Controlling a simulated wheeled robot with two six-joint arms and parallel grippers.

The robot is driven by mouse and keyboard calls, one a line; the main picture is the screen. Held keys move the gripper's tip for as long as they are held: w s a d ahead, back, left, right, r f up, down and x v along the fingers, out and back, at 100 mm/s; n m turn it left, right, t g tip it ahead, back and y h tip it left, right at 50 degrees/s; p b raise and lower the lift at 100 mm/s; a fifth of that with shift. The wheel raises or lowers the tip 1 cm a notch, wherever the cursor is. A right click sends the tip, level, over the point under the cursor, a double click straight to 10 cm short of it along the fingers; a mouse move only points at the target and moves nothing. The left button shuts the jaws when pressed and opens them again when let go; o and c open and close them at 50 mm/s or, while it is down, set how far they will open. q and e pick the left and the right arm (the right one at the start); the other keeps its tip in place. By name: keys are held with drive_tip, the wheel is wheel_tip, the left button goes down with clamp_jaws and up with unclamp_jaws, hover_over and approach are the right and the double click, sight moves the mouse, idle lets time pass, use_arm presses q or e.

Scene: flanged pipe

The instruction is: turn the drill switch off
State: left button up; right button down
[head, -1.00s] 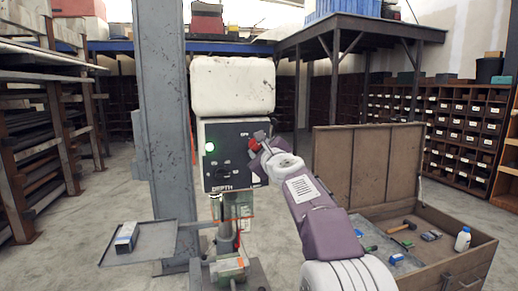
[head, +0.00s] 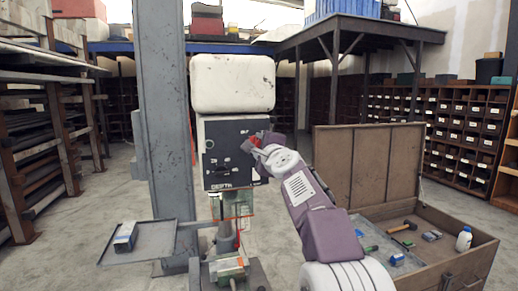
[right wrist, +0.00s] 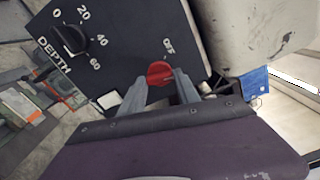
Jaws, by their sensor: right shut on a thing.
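The drill (head: 232,85) stands in the middle of the head view, with a white top and a black front panel (head: 221,160). The red switch (right wrist: 160,73) is on that panel below the word OFF in the right wrist view. My right gripper (right wrist: 172,78) is shut on the red switch, with a finger on either side of it. In the head view my right gripper (head: 258,142) is at the panel's right upper edge. The green lamp on the panel is dark. My left gripper is not in view.
A grey column (head: 163,110) stands left of the drill. A tray (head: 150,249) with a small box (head: 125,235) is at the lower left. An open wooden chest (head: 455,262) with tools is at the right.

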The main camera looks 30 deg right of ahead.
drive_tip(key=n+b, duration=0.1)
drive_tip(key=n, duration=0.2)
drive_tip(key=n+b, duration=0.1)
drive_tip(key=n, duration=0.2)
drive_tip(key=shift+f+n, duration=0.2)
drive_tip(key=shift+n, duration=0.1)
drive_tip(key=n+b, duration=0.1)
drive_tip(key=n, duration=0.4)
drive_tip(key=shift+n+b, duration=0.3)
drive_tip(key=c, duration=0.9)
unclamp_jaws()
drive_tip(key=shift+r, duration=0.1)
drive_tip(key=shift+s, duration=0.1)
